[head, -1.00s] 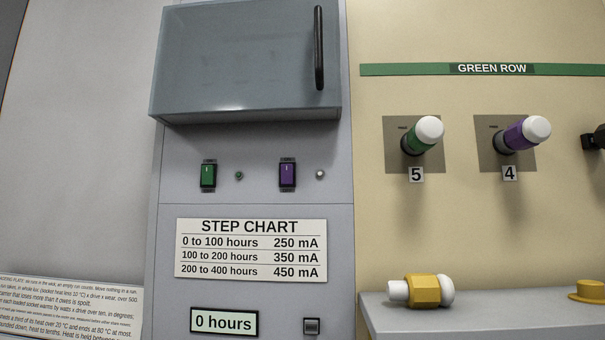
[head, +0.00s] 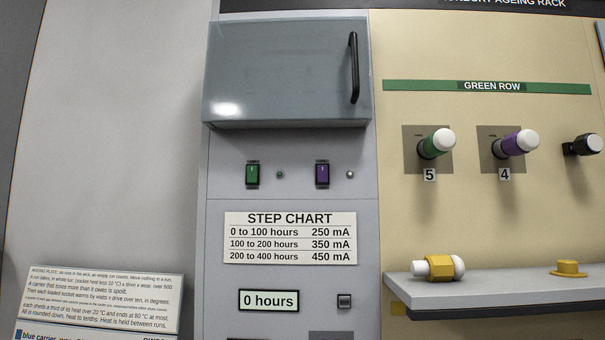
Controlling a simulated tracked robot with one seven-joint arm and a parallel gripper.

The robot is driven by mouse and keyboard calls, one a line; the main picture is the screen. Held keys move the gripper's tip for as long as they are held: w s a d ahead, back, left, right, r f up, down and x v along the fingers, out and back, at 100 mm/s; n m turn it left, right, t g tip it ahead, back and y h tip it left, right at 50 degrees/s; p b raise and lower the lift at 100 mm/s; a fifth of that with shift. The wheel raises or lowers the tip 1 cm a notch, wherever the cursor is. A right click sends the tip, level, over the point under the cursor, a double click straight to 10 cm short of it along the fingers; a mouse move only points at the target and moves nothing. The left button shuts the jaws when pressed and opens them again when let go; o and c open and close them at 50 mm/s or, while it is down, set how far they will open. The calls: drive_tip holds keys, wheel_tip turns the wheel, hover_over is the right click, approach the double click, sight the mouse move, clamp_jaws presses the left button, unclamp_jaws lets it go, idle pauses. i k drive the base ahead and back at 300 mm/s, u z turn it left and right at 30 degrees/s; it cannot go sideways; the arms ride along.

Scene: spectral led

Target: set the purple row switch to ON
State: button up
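The purple row switch (head: 322,174) is a small purple rocker on the grey panel, below the grey door. A small pale, whitish lamp (head: 350,174) sits just to its right. A green rocker switch (head: 252,174) with a small green lamp (head: 280,174) is to the left of it. I cannot read the small labels around the switches, so I cannot tell the purple switch's position from them. My gripper is not in view.
A grey door (head: 285,75) with a black handle juts out above the switches. A step chart (head: 290,238), a "0 hours" display (head: 268,300) and a small button (head: 344,301) are below. At right, a shelf (head: 500,290) and socketed lamps (head: 436,143) stick out.

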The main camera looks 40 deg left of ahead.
sight(323, 169)
drive_tip(key=z, duration=0.9)
drive_tip(key=i, duration=0.15)
drive_tip(key=u, duration=2.65)
drive_tip(key=k, duration=0.95)
drive_tip(key=u, duration=0.25)
drive_tip(key=i, duration=0.85)
drive_tip(key=z, duration=0.05)
